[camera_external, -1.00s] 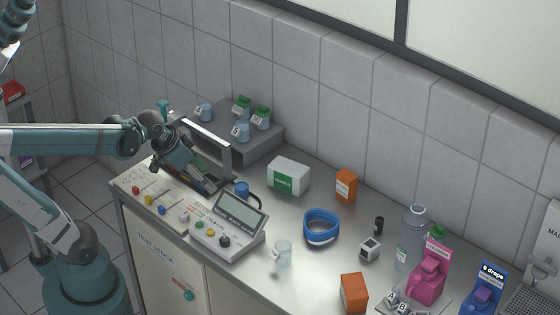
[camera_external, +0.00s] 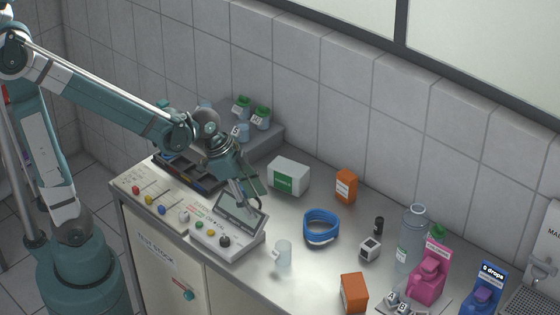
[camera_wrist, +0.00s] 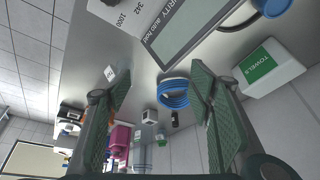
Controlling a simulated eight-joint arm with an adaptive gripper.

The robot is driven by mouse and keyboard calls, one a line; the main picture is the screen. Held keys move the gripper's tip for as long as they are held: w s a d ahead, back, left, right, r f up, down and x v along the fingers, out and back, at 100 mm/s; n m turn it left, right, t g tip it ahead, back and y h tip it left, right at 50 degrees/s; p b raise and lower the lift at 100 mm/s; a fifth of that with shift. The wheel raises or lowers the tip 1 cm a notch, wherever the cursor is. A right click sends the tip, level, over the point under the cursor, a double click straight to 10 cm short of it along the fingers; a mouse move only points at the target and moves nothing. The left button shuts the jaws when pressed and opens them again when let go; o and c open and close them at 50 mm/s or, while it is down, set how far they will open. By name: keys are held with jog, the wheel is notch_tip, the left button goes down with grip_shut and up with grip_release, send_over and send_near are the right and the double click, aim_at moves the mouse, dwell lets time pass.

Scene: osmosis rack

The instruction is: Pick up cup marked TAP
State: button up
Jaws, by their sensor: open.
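A clear cup (camera_external: 283,252) with a small white tag on its left stands on the bench, right of the grey meter. Its lettering is too small to read, so I cannot confirm that it says TAP. In the wrist view a small white tag (camera_wrist: 109,73) shows beside the left finger; the cup's body is hard to make out there. My gripper (camera_external: 250,200) is above the meter's screen, up and left of the clear cup in the external view and apart from it. Its fingers are spread and empty in the wrist view (camera_wrist: 161,88).
The meter (camera_external: 225,240) stands below my gripper. A blue coil (camera_external: 321,228), a TOWELS box (camera_external: 288,177) and orange boxes (camera_external: 346,187) (camera_external: 353,293) stand around the cup. A tall bottle (camera_external: 411,240) and pink jug (camera_external: 428,280) are farther right. Bare bench surrounds the cup.

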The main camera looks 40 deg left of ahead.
aim_at(288, 262)
jog(key=s+d+f+m+g+p, duration=0.2)
jog(key=d+m+p, duration=0.1)
jog(key=d, duration=0.7)
jog(key=shift+s+m+p, duration=0.2)
jog(key=shift+m+p, duration=0.2)
jog(key=shift+m, duration=0.1)
jog(key=shift+d+f, duration=0.1)
jog(key=shift+f, duration=0.05)
jog(key=shift+x, duration=1.2)
jog(key=shift+d+f, duration=0.1)
jog(key=shift+d, duration=0.05)
jog(key=shift+d+b+x, duration=0.2)
jog(key=shift+b+x, duration=0.45)
jog(key=shift+x, duration=1.8)
jog(key=shift+h, duration=0.3)
jog(key=shift+c, duration=0.7)
jog(key=c, duration=0.6)
